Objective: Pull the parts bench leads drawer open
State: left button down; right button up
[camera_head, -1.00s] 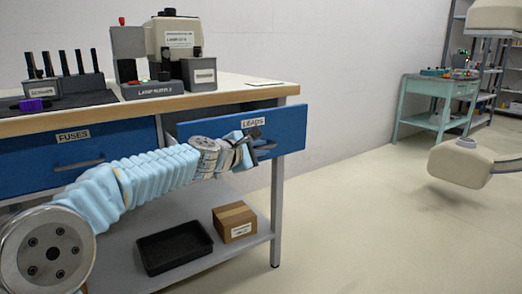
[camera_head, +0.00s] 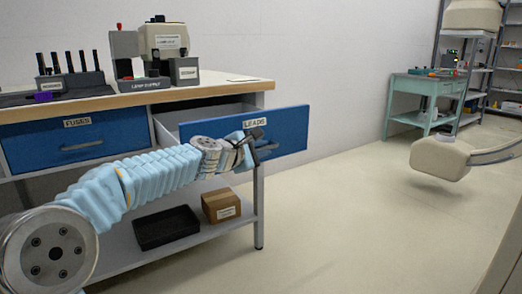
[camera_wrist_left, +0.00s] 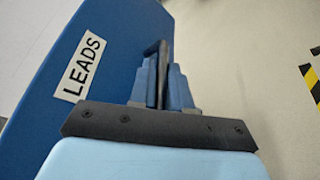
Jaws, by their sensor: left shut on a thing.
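The blue leads drawer (camera_head: 288,122), labelled "LEADS", stands out from the right side of the parts bench (camera_head: 230,90). Its side wall and part of its inside show behind the front. My left gripper (camera_head: 255,141) is shut on the drawer's dark handle (camera_head: 268,147). In the left wrist view, the drawer front (camera_wrist_left: 105,85) lies at the left, and my left gripper (camera_wrist_left: 165,88) closes around the handle (camera_wrist_left: 153,72). The gripper hides part of the handle. My right gripper is not in view.
The blue fuses drawer (camera_head: 76,138) is shut. The benchtop carries a lamp supply unit (camera_head: 142,84) and a rack of drivers (camera_head: 69,78). A black tray (camera_head: 166,228) and cardboard box (camera_head: 221,205) sit on the lower shelf. Clear floor (camera_head: 350,220) lies to the right.

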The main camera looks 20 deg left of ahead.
pick_arm(q)
jog(key=c, duration=1.4)
grip_release()
jog(key=shift+c, duration=0.2)
jog(key=v, duration=1.3)
jog(key=shift+s+a, duration=0.2)
jog(key=shift+s, duration=0.2)
